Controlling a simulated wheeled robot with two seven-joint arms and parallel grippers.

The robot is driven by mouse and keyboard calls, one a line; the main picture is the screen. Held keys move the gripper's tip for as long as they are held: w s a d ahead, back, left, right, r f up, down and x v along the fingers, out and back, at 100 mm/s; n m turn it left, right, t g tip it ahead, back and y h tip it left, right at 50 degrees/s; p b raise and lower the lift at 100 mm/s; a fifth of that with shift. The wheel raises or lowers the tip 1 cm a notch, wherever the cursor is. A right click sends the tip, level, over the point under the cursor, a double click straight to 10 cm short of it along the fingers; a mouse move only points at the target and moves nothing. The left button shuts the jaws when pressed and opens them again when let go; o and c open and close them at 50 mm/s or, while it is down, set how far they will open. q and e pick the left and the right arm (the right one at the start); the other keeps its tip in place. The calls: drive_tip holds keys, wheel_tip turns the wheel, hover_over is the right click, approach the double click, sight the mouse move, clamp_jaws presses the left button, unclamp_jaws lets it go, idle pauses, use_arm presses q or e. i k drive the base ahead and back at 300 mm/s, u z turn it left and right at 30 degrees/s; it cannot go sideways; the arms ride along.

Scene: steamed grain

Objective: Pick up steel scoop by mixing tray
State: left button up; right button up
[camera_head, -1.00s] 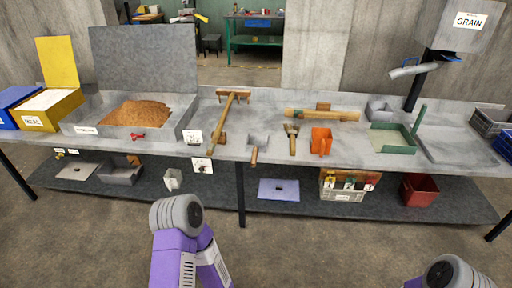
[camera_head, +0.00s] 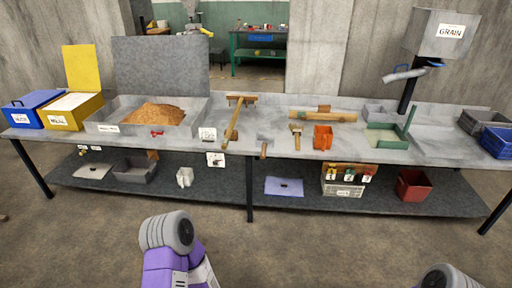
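The steel scoop (camera_head: 265,137) lies on the bench just right of its middle, with a grey pan and a short brown handle (camera_head: 264,150) pointing to the front edge. It is to the right of the mixing tray (camera_head: 135,132), a grey low-walled tray holding brown grain (camera_head: 155,114). A long wooden-handled rake (camera_head: 233,125) lies between tray and scoop. Neither gripper shows; only purple and grey links of my arms are at the bottom edge, well short of the bench.
On the bench right of the scoop are a brush (camera_head: 297,132), an orange scoop (camera_head: 323,137), a wooden bar (camera_head: 320,116) and a green-edged tray (camera_head: 385,141). A yellow box (camera_head: 65,120) and blue bin (camera_head: 28,118) stand at left. Open floor lies before the bench.

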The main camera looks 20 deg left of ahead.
sight(264, 142)
drive_tip(key=u, duration=0.65)
drive_tip(key=i, duration=2.4)
drive_tip(key=z, duration=0.9)
